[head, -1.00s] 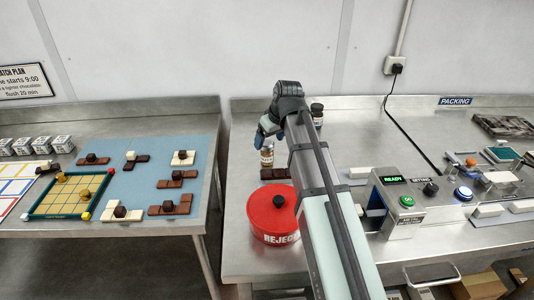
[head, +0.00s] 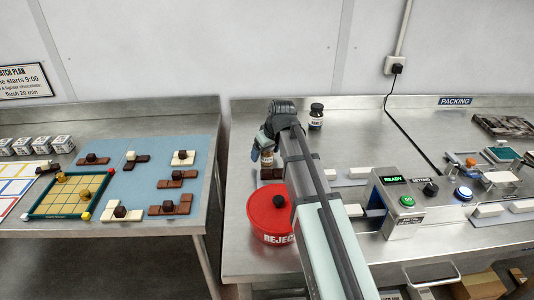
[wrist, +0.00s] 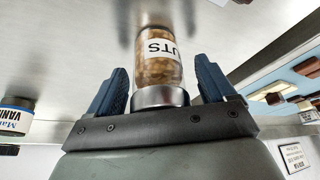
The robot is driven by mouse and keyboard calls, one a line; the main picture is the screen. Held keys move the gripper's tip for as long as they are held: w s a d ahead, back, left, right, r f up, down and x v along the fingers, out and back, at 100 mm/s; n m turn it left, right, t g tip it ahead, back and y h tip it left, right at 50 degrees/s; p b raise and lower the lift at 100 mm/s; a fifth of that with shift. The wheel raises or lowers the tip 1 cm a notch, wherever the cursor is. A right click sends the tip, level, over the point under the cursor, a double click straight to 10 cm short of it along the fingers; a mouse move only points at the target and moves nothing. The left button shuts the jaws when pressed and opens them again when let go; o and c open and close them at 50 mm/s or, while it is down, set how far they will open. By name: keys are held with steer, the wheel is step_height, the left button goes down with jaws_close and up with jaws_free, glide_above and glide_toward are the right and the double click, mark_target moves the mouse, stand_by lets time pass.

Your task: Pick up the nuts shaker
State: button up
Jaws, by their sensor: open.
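The nuts shaker (wrist: 160,62) is a clear jar of brown nuts with a white label ending in "UTS" and a metal lid. In the wrist view it lies between the two open fingers of my gripper (wrist: 161,88), with a visible space on each side. In the head view the shaker (head: 267,159) stands on the right-hand steel table, its upper part hidden by my gripper (head: 264,142).
A dark-capped vanilla bottle (head: 316,117) stands behind and right of the shaker; it also shows in the wrist view (wrist: 15,117). A control box (head: 402,203) stands to the right.

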steer(key=shift+c, duration=0.3)
steer(key=c, duration=1.1)
steer(key=shift+o, duration=0.2)
